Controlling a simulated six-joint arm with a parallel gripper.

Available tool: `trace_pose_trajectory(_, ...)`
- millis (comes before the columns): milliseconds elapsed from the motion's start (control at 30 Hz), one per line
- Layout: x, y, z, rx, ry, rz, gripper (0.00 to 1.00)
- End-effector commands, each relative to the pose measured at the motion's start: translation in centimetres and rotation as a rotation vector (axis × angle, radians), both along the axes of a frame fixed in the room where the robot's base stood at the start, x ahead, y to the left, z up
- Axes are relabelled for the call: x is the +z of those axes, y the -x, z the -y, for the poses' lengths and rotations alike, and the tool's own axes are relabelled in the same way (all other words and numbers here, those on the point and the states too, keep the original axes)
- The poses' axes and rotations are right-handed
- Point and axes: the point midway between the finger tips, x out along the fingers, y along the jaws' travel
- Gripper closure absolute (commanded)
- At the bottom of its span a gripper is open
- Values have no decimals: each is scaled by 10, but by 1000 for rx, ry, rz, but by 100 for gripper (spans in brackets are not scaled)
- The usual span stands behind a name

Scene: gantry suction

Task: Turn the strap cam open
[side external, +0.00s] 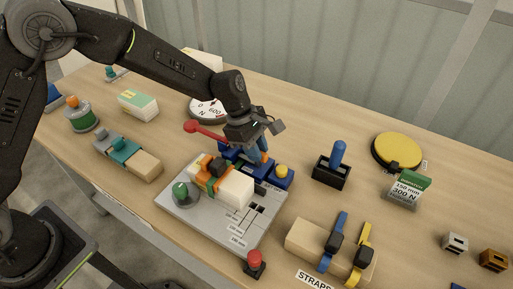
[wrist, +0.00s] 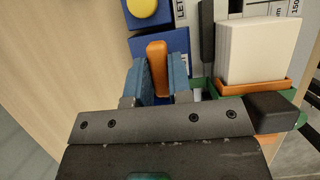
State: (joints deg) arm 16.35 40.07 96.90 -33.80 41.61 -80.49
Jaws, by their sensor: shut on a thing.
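My gripper (wrist: 160,82) has its two blue fingers closed around an upright orange lever (wrist: 157,62). The lever stands by a blue block (wrist: 158,42) at the back of the grey plate. In the side view my gripper (side external: 264,146) is low over that block, and the lever is mostly hidden. At the front, a wooden block (side external: 303,240) by a STRAPS label carries a blue strap (side external: 341,222) and a yellow strap (side external: 364,238). Each has a black cam piece (side external: 335,241) on top. My gripper is well apart from these straps.
The grey plate (side external: 222,222) holds a white block (side external: 236,189) with an orange band and a green knob (side external: 181,190). A red lever (side external: 205,131), a yellow button (side external: 283,171) and a blue-handled joystick (side external: 338,153) are close by.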

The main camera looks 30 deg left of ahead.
Motion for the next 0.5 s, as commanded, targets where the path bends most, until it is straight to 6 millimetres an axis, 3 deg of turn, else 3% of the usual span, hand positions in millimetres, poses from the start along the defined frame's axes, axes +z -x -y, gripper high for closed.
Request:
trace_pose_trajectory(267,0,-1,0,-103,-2,-1,100)
trace_pose_trajectory(500,-1,-2,-1,-299,-4,-1,100)
